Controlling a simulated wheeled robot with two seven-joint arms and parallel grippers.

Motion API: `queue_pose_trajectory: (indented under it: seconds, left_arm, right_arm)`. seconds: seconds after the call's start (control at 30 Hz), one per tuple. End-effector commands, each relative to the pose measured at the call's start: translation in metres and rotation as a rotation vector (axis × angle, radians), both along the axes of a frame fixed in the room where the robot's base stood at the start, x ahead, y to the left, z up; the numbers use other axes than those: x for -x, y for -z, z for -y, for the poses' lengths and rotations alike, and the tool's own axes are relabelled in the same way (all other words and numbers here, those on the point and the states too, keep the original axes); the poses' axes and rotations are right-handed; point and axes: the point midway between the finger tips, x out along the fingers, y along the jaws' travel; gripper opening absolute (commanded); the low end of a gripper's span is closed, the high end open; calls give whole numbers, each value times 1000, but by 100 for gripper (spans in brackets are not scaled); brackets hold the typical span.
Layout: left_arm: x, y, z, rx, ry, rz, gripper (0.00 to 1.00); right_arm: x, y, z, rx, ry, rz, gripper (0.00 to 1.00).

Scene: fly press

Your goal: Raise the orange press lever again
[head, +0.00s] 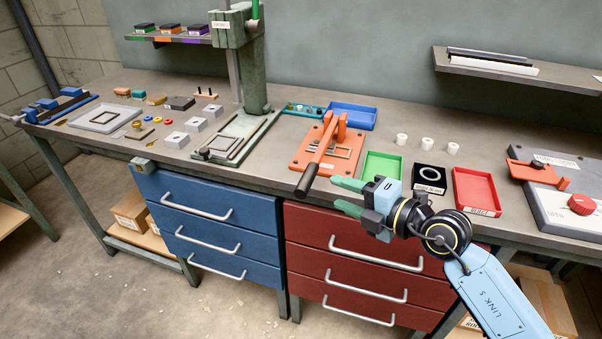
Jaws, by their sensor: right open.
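The orange press (300,157) stands on the workbench (270,170) near its front edge. Its orange lever (324,138) is down, slanting forward from the hinge posts over the base plate. The lever's black grip (306,182) sticks out past the bench's front edge. My right gripper (342,196) has green fingers and is open and empty. It is just right of the black grip, fingers pointing left towards it, with a small gap in the picture. My left gripper is not in view.
A green tray (382,167) lies between the press and my right arm. A blue tray (352,116) is behind the press. A tall green fly press (254,80) stands to the left. Red drawers (365,262) with bar handles are below. The space before the drawers is clear.

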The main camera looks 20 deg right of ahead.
Motion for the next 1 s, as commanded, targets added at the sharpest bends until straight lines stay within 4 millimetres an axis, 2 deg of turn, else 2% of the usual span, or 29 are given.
queue_pose_trajectory:
  seconds: [0.3,0.5,0.7,1.0]
  left_arm:
    - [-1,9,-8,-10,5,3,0]
    - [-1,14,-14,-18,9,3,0]
    - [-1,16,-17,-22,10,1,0]
    - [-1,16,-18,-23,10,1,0]
  right_arm:
    - [-55,12,-36,-1,-3,4,47]
    - [-82,18,-54,-1,-2,2,47]
    - [-94,20,-62,-2,-2,2,47]
    - [-95,21,-63,-1,-2,1,47]
